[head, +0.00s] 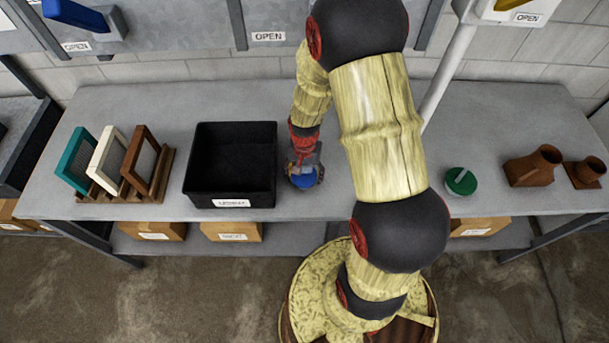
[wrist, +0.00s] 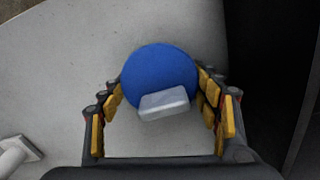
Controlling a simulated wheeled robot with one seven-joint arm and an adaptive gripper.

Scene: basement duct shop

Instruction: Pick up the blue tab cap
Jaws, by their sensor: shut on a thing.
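The blue tab cap (head: 304,181) is a round blue disc with a pale grey tab on top. It is at the front middle of the grey bench, just right of the black bin. In the wrist view the cap (wrist: 160,78) sits between the two yellow-padded fingers. My gripper (head: 305,168) is shut on the cap, and in the wrist view my gripper (wrist: 163,100) has a finger on each side of it. I cannot tell whether the cap still touches the bench.
A black bin (head: 230,202) with a label stands left of my gripper. A rack of framed panels (head: 122,165) is farther left. A green cap (head: 461,181) and brown duct fittings (head: 532,165) are at right. Cardboard boxes (head: 232,231) sit on the lower shelf.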

